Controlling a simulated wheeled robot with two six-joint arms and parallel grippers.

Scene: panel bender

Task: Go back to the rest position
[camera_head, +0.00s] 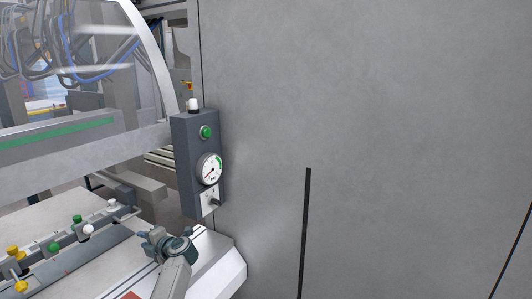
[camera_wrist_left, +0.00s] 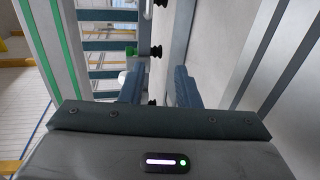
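My left gripper (camera_head: 146,241) is over the pale machine table (camera_head: 95,262), below the grey control box (camera_head: 185,168). In the left wrist view its two fingers (camera_wrist_left: 158,88) stand apart with a gap between them. Nothing is held in the gap; dark round knobs show beyond it. My right gripper is in neither view.
The control box carries a green button (camera_head: 206,132), a round gauge (camera_head: 209,169) and a small switch (camera_head: 213,203). A large grey panel (camera_head: 380,120) fills the right side. Several coloured knobs line a rail (camera_head: 68,241) at left. A clear curved guard stands above.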

